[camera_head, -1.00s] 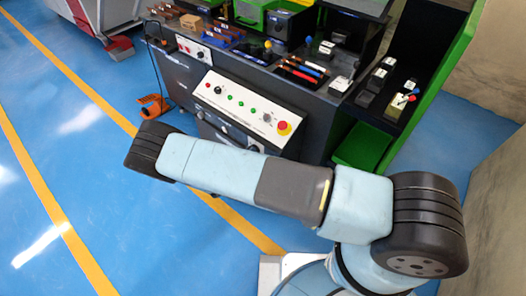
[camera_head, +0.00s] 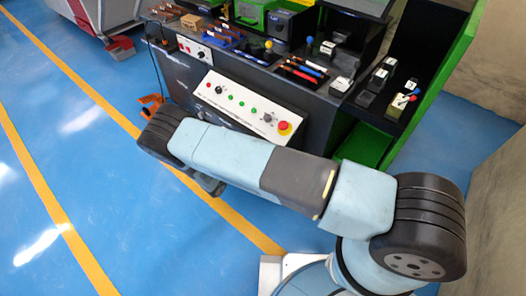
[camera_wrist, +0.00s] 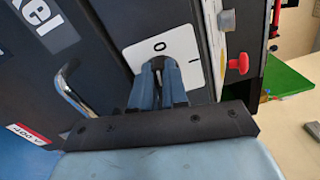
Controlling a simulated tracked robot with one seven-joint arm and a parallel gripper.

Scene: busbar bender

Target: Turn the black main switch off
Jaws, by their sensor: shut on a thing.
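In the wrist view, the white switch plate (camera_wrist: 178,45) with the marks 0 and I is on a dark cabinet face, straight ahead of my gripper (camera_wrist: 158,80). My gripper's two blue fingers are close together in front of the plate. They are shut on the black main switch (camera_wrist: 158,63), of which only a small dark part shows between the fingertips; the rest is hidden. Its exact angle cannot be told. The 0 shows above the fingers and the I to their right. In the head view, my arm hides the switch and my gripper.
A curved metal handle (camera_wrist: 75,90) is left of my fingers. A red knob (camera_wrist: 238,64) is on the right. In the head view, a sloped white panel (camera_head: 245,108) bears buttons and a red emergency stop (camera_head: 285,128). An orange foot pedal (camera_head: 152,102) is left on the blue floor.

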